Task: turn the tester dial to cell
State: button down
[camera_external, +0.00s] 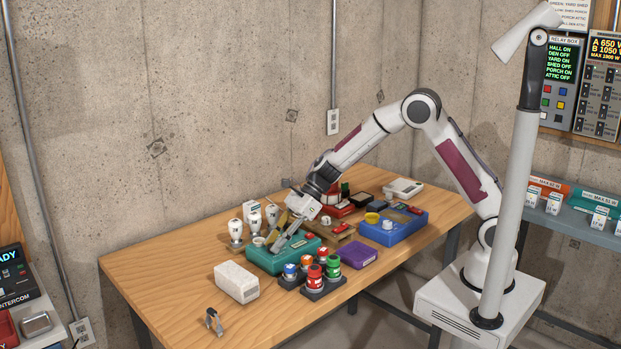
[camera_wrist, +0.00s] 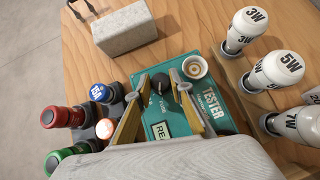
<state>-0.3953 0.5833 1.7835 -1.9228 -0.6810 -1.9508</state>
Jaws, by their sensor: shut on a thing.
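The tester is a teal box (camera_external: 262,262) on the wooden table, and its lettered top (camera_wrist: 215,75) fills the middle of the wrist view. A black dial (camera_wrist: 161,84) stands on it, with small lettering beside it that is hard to read. My gripper (camera_wrist: 161,78) comes down over the tester, with its two yellowish fingers on either side of the dial, shut on it. In the external view my gripper (camera_external: 279,240) hides the dial. I cannot tell which mark the dial points to.
A white-rimmed socket (camera_wrist: 195,67) sits on the tester near the right finger. White bulbs (camera_wrist: 250,22) stand to its right. Red, blue and green capped fuses (camera_wrist: 62,117) stand in a dark holder to its left. A pale block (camera_wrist: 124,29) lies beyond.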

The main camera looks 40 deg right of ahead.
jog(key=shift+s+m, duration=0.1)
jog(key=shift+m, duration=0.2)
jog(key=shift+m+t+h, duration=0.3)
jog(key=shift+m+t, duration=0.7)
jog(key=shift+m, duration=0.1)
jog(key=shift+s+a+m+t+h, duration=0.15)
jog(key=shift+m+t+h, duration=0.7)
jog(key=shift+m, duration=0.65)
jog(key=c, duration=2)
grip_release()
jog(key=shift+c, duration=0.2)
jog(key=shift+r, duration=0.1)
jog(key=v, duration=1.2)
jog(key=shift+d+f, duration=0.2)
jog(key=shift+f, duration=0.05)
jog(key=shift+s, duration=0.1)
